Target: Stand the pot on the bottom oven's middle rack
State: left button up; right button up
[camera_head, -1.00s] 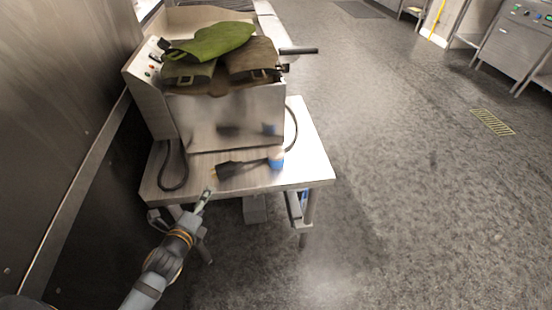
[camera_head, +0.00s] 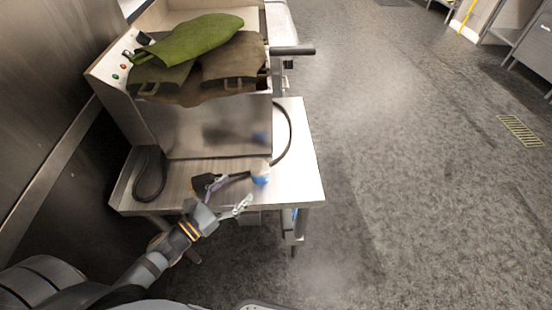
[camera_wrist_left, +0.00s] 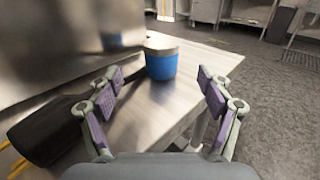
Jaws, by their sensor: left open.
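I cannot make out a pot or an oven with racks in either view. My left gripper (camera_head: 228,196) is open and empty at the front edge of a small steel table (camera_head: 300,165). In the left wrist view, its two fingers (camera_wrist_left: 158,90) are spread wide. A small blue container with a pale top (camera_head: 260,174) stands on the table just beyond the fingers. It also shows upright in the left wrist view (camera_wrist_left: 161,65), ahead of the open fingers and apart from them. My right gripper is not in view.
A steel appliance (camera_head: 215,125) stands on the table, with green and brown cloth items (camera_head: 190,40) on top and a dark handle (camera_head: 292,50) sticking out right. A black object (camera_wrist_left: 45,128) lies left of the container. Open floor (camera_head: 420,200) lies to the right.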

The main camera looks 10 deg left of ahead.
aim_at(253, 174)
pick_arm(q)
jog(key=shift+r, duration=0.1)
jog(key=shift+w, duration=0.1)
jog(key=x, duration=0.4)
jog(key=shift+w+r+p, duration=0.1)
jog(key=shift+r+p, duration=0.05)
jog(key=shift+p, duration=0.25)
jog(key=shift+w+d, duration=0.2)
jog(key=shift+d, duration=0.05)
jog(key=p+x, duration=0.2)
jog(key=x, duration=0.3)
jog(key=shift+s, duration=0.1)
jog(key=shift+d, duration=0.1)
jog(key=c, duration=1.4)
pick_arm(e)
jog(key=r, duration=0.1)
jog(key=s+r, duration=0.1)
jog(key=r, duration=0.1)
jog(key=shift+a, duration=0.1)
